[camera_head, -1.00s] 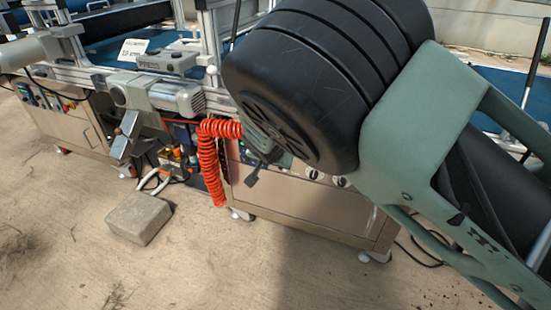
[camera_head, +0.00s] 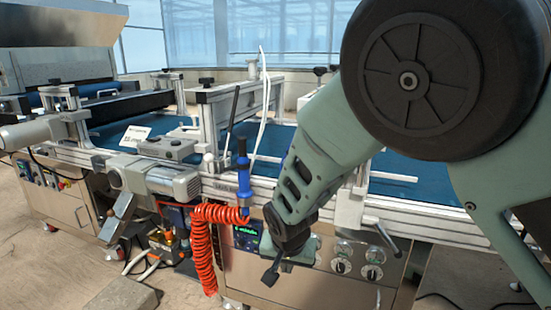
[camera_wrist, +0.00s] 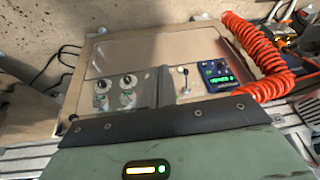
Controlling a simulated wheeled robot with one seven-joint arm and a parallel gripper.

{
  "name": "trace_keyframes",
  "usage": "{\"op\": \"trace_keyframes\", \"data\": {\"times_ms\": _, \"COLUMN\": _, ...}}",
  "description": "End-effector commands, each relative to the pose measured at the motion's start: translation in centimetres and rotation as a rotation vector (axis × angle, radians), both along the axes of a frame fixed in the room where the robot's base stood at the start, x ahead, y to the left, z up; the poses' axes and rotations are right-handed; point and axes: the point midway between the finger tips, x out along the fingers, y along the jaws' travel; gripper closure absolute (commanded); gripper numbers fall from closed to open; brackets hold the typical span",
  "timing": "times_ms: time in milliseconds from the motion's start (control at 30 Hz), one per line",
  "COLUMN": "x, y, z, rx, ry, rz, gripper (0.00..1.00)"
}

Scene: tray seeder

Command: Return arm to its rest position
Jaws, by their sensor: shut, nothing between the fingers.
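My gripper (camera_head: 271,273) hangs at the end of my green and black arm, in front of the seeder's front panel in the head view. Its small dark tip points down, is shut and holds nothing. My arm comes in from the right and covers part of the machine. In the wrist view, my green and black gripper housing fills the bottom, and the control panel with knobs (camera_wrist: 115,92) and a small lit display (camera_wrist: 217,72) lies beyond it.
The tray seeder (camera_head: 400,225) with its blue belt (camera_head: 420,178) spans the view. A coiled red hose (camera_head: 203,250) hangs left of my gripper, and a blue-handled tool (camera_head: 243,180) stands above it. A concrete block (camera_head: 120,297) lies on the floor at lower left.

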Motion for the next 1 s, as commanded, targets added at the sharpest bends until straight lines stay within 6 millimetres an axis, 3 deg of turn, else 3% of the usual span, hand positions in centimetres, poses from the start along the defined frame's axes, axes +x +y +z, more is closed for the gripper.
{"op": "trace_keyframes", "data": {"times_ms": 300, "x": -13.9, "y": -4.1, "z": 8.1, "rx": 0.047, "ry": 0.244, "rz": 0.371, "gripper": 1.00}}
{"op": "trace_keyframes", "data": {"times_ms": 500, "x": -21.2, "y": -7.3, "z": 11.2, "rx": 0.006, "ry": 0.288, "rz": 0.624, "gripper": 1.00}}
{"op": "trace_keyframes", "data": {"times_ms": 800, "x": -28.5, "y": -12.0, "z": 12.6, "rx": -0.111, "ry": 0.311, "rz": 0.880, "gripper": 1.00}}
{"op": "trace_keyframes", "data": {"times_ms": 1000, "x": -28.4, "y": -11.8, "z": 17.1, "rx": -0.110, "ry": 0.315, "rz": 0.884, "gripper": 1.00}}
